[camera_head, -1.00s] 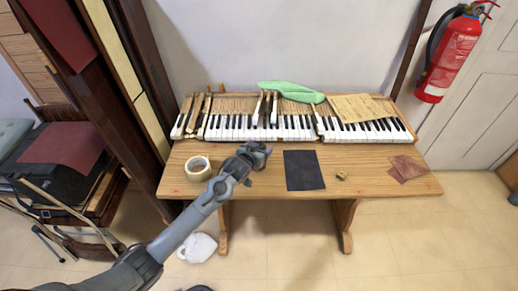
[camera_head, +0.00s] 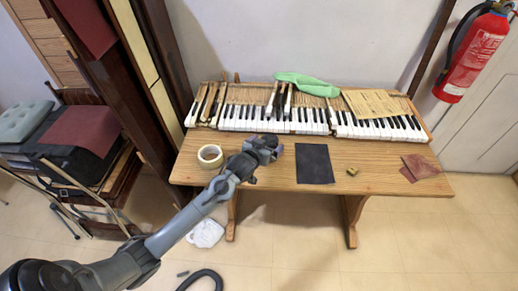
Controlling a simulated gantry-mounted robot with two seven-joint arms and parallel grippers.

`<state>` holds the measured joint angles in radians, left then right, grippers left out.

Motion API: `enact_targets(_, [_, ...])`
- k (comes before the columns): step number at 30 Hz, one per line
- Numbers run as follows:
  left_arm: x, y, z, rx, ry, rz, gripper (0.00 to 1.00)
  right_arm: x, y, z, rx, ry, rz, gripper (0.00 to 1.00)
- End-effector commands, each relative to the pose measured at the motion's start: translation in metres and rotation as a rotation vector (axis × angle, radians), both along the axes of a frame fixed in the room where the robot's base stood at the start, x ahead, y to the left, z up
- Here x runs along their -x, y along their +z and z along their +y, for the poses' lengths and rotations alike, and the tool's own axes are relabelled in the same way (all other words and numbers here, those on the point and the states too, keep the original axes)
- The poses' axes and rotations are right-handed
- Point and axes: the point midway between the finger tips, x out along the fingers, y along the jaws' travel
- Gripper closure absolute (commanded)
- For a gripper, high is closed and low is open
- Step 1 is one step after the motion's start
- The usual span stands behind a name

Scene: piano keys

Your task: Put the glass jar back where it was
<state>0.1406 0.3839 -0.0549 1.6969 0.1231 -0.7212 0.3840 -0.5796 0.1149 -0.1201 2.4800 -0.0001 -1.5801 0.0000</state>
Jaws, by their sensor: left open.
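My left gripper (camera_head: 270,151) is over the wooden table (camera_head: 385,185), between the tape roll and the black sheet, just in front of the piano keys. It is open. A small purplish-grey bit shows at its tip; I cannot tell whether it is part of the gripper or something behind it. I cannot make out a glass jar anywhere in the view. My right gripper is not in view.
A tape roll (camera_head: 210,155), black sheet (camera_head: 314,164), small brass piece (camera_head: 353,171) and brown sandpaper (camera_head: 420,167) lie on the table. Behind are piano keys (camera_head: 365,130), a green cloth (camera_head: 308,84) and paper (camera_head: 372,103). A fire extinguisher (camera_head: 470,55) hangs at right.

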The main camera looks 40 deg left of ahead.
Motion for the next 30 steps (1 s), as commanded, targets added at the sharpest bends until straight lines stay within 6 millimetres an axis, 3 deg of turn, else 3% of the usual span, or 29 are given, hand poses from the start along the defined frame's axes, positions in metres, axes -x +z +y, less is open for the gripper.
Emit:
enact_targets(6, [0.036,0.016,-0.01,0.0,-0.001,0.001,0.0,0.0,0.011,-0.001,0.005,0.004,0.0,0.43])
enact_targets(12, [0.056,0.023,-0.017,0.001,-0.001,0.004,0.0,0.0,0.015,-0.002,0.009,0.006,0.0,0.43])
enact_targets(17, [0.087,0.003,-0.042,0.006,-0.036,0.099,0.0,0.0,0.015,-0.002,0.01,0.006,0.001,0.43])
enact_targets(20, [0.128,-0.024,-0.075,0.012,-0.089,0.237,0.0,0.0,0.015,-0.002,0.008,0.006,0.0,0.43])
enact_targets(24, [0.206,-0.054,-0.125,0.016,-0.193,0.476,0.0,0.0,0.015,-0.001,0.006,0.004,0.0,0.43])
enact_targets(30, [0.308,-0.065,-0.171,0.019,-0.334,0.753,0.0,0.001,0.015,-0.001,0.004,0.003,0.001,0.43])
